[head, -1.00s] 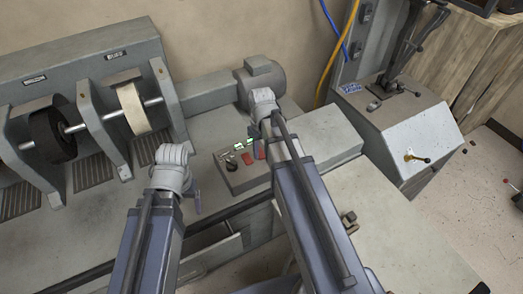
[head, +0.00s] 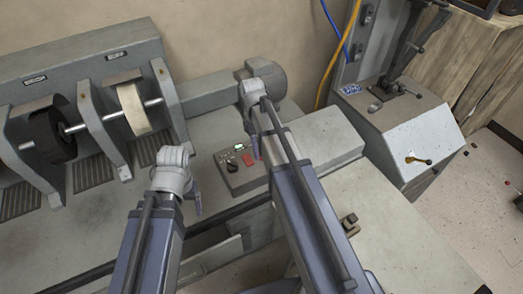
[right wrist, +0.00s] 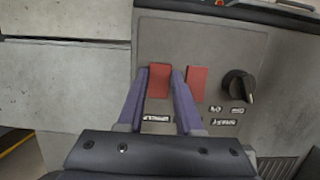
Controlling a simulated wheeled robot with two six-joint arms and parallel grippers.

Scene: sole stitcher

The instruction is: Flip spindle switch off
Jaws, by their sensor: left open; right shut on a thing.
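The grey control panel (head: 247,181) on the machine carries two red switches and a black knob (head: 232,167). My right gripper (right wrist: 163,72) has its fingers on both sides of one red switch (right wrist: 158,84) in the right wrist view, shut on it. The label under that switch is too blurred to read. The other red switch (right wrist: 197,84) is free beside it and also shows in the head view (head: 247,159). In the head view my right gripper (head: 255,150) hides the held switch. My left gripper (head: 197,203) is open and empty, left of the panel.
A small green-lit display (head: 239,146) sits at the panel's back edge. A dark wheel (head: 50,135) and a pale wheel (head: 131,108) stand at the left on shafts. A grey machine with a brass-coloured lever (head: 418,160) stands at the right.

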